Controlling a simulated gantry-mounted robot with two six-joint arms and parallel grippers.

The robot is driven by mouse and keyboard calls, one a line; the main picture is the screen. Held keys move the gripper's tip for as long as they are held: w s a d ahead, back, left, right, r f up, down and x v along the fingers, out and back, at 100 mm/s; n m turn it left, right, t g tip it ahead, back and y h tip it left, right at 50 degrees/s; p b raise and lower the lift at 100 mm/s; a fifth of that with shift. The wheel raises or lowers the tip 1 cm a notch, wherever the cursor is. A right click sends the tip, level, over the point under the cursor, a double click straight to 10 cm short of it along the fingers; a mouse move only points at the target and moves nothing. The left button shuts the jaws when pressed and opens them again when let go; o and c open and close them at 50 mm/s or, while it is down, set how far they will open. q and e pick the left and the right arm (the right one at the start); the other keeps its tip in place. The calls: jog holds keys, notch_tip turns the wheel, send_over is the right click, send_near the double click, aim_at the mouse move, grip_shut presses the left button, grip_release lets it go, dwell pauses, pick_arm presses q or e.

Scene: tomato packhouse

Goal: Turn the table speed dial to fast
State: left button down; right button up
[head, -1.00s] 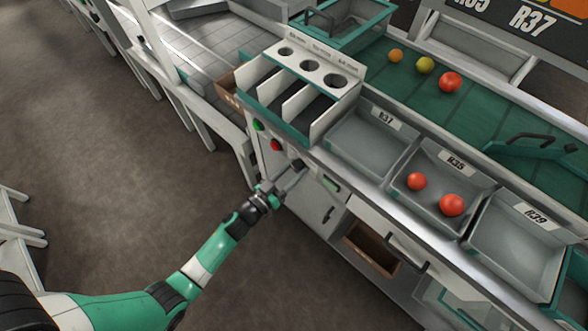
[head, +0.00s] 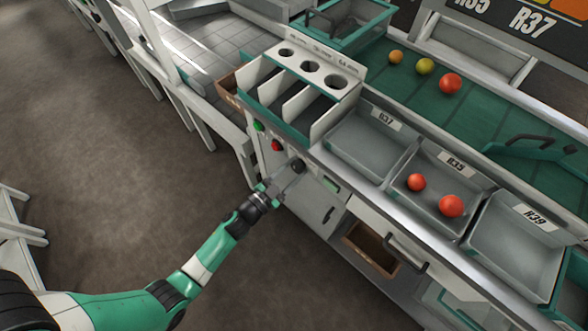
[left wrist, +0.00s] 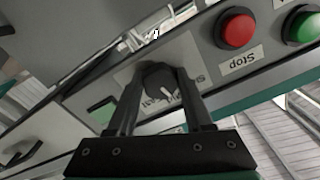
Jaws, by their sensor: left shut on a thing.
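The dark round speed dial (head: 297,165) is on the front panel of the bench, below the red button. In the left wrist view the dial (left wrist: 160,80) sits between the two fingers, with a short white pointer slanting to the lower right. My left gripper (head: 288,178) is at the panel, shut on the dial; its fingertips (left wrist: 161,73) lie along both sides of the knob. The lettering around the dial is upside down and partly hidden by the fingers, so I cannot read the setting. My right gripper is not in view.
A red Stop button (left wrist: 236,28) and a green button (left wrist: 304,26) are close beside the dial. A small green display (head: 330,184) is on its other side. Grey trays (head: 485,262) line the bench top above.

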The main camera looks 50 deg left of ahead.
pick_arm(q)
jog(key=m, duration=0.6)
jog(key=shift+a, duration=0.15)
jog(key=m+b, duration=0.1)
jog(key=m, duration=0.5)
jog(key=shift+r, duration=0.15)
jog(key=shift+m, duration=0.3)
jog(key=shift+c, duration=1.5)
grip_release()
jog(key=s+p, duration=0.2)
jog(key=s, duration=0.9)
jog(key=shift+s+d, duration=0.35)
jog(key=shift+d, duration=0.1)
